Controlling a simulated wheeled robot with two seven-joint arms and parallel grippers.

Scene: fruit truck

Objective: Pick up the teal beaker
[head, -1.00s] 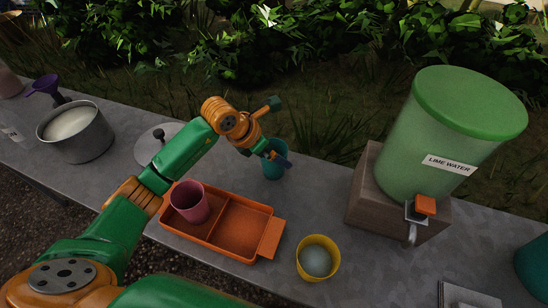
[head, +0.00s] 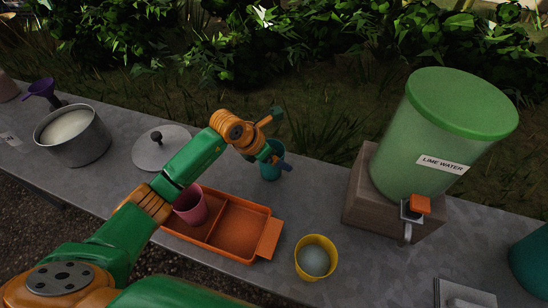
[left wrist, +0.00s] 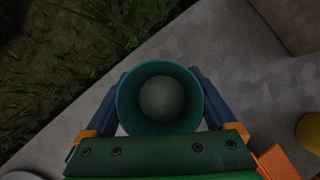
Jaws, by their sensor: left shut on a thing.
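The teal beaker (head: 270,172) stands upright near the far edge of the counter, behind the orange tray. My left gripper (head: 276,160) is at the beaker, with its blue fingers on either side of it. In the left wrist view the beaker (left wrist: 124,102) sits between the two fingers of the left gripper (left wrist: 160,100), which is shut on it. A pale round surface shows inside the beaker. Whether its base touches the counter is hard to tell. My right gripper is not in view.
The orange tray (head: 262,238) holds a pink cup (head: 190,208). A yellow cup (head: 302,262) stands to its right. The green lime water dispenser (head: 425,135) sits on a block at the right. A pot (head: 85,146) and a lid (head: 150,152) are at the left.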

